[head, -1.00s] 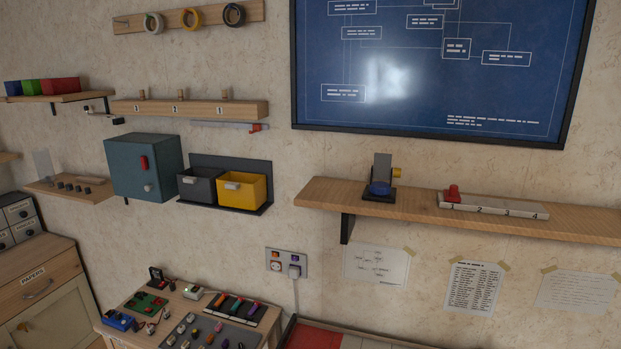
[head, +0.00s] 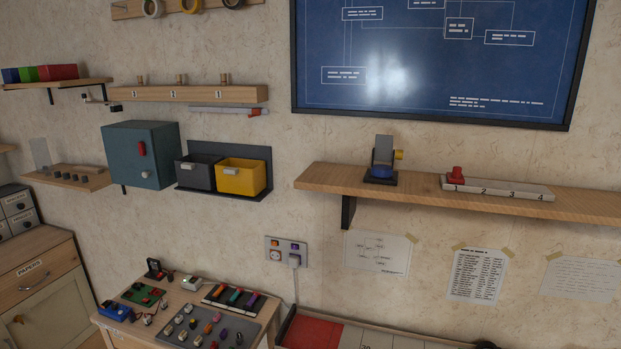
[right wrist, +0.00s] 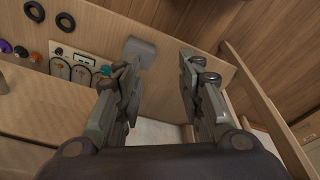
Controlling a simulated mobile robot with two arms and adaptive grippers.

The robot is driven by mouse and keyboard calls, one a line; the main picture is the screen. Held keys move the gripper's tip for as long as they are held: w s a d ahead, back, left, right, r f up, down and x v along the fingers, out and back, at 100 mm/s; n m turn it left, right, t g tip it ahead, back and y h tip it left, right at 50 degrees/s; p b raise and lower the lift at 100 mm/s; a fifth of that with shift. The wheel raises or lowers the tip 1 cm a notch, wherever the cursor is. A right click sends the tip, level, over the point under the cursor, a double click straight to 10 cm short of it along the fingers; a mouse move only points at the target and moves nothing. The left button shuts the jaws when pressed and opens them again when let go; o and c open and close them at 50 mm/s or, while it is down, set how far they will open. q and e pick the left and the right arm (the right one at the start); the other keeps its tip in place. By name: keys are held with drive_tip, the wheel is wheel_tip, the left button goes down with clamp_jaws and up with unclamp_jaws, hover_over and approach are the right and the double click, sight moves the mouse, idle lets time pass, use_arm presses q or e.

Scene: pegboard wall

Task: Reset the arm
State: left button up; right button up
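My right gripper (right wrist: 160,70) shows in the right wrist view with its two fingers spread apart and nothing between them. Beyond it is a wooden panel (right wrist: 180,50) with knobs and rings. My left gripper is not in the head view or the right wrist view. Neither arm clearly shows in the head view.
A wooden shelf (head: 330,180) on the wall carries a blue-based device (head: 382,165) and a numbered strip (head: 510,190) with a red piece. A teal box (head: 135,160) and a yellow bin (head: 240,178) hang at left. A small table (head: 165,315) with many small parts stands below.

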drive_tip(key=s+d+f+b, duration=0.1)
drive_tip(key=s+f+b, duration=0.1)
drive_tip(key=s+f, duration=0.7)
drive_tip(key=s+d+f+g+b, duration=0.1)
drive_tip(key=s+d+f+b, duration=0.1)
drive_tip(key=s+f, duration=0.7)
wheel_tip(320, 180, down, 6)
drive_tip(key=shift+f+b, duration=0.1)
drive_tip(key=shift+b, duration=0.3)
drive_tip(key=shift+d, duration=0.1)
